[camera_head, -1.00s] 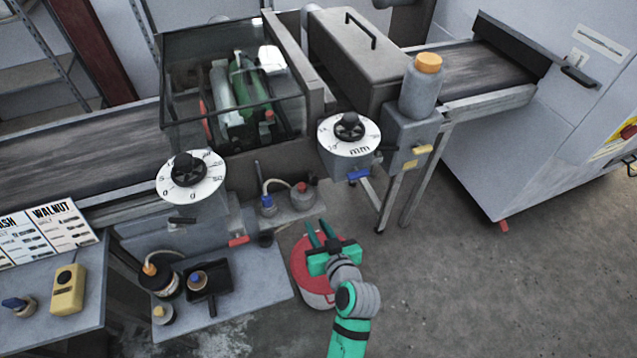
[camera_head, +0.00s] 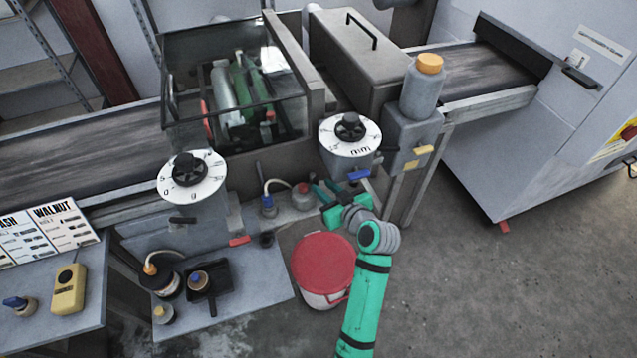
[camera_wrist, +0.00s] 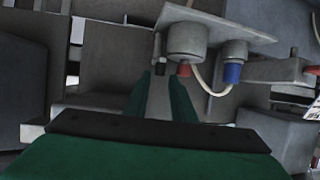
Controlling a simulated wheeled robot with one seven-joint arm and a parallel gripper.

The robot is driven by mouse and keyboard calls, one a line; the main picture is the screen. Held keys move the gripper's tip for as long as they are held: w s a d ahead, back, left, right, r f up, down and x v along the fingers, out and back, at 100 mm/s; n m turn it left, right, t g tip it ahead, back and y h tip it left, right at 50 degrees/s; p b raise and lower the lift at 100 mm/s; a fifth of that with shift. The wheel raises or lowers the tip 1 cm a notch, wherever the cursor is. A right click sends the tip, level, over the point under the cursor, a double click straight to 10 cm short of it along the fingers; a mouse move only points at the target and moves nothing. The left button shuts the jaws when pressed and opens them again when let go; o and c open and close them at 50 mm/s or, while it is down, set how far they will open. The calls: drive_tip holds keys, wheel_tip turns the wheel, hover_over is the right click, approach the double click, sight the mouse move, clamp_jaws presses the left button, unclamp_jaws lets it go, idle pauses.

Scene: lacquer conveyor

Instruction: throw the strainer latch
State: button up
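No part is labelled as the strainer latch, and I cannot tell for certain which one it is. Below the glass-covered machine, a small grey shelf (camera_head: 285,213) carries a grey pot with a red part (camera_head: 302,197) and a blue-marked fitting (camera_head: 268,206), joined by a pale hose. In the wrist view the red-marked pot (camera_wrist: 187,43) and blue fitting (camera_wrist: 233,72) lie ahead and right of my fingers. A small dark piece (camera_wrist: 160,68) shows beyond the finger gap. My gripper (camera_head: 318,190) is open, its fingertips just right of the pot; contact cannot be told.
A grey table (camera_head: 240,290) with small containers is at lower left. The floor to the right is clear.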

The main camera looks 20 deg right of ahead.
sight(316, 182)
drive_tip(key=shift+x, duration=1.95)
drive_tip(key=shift+c, duration=0.2)
clamp_jaws()
drive_tip(key=shift+a+m+h, duration=0.3)
drive_tip(key=shift+h, duration=0.1)
drive_tip(key=shift+a+m+h, duration=0.1)
drive_tip(key=shift+m+h, duration=0.3)
drive_tip(key=shift+w, duration=0.1)
drive_tip(key=shift+o, duration=0.2)
unclamp_jaws()
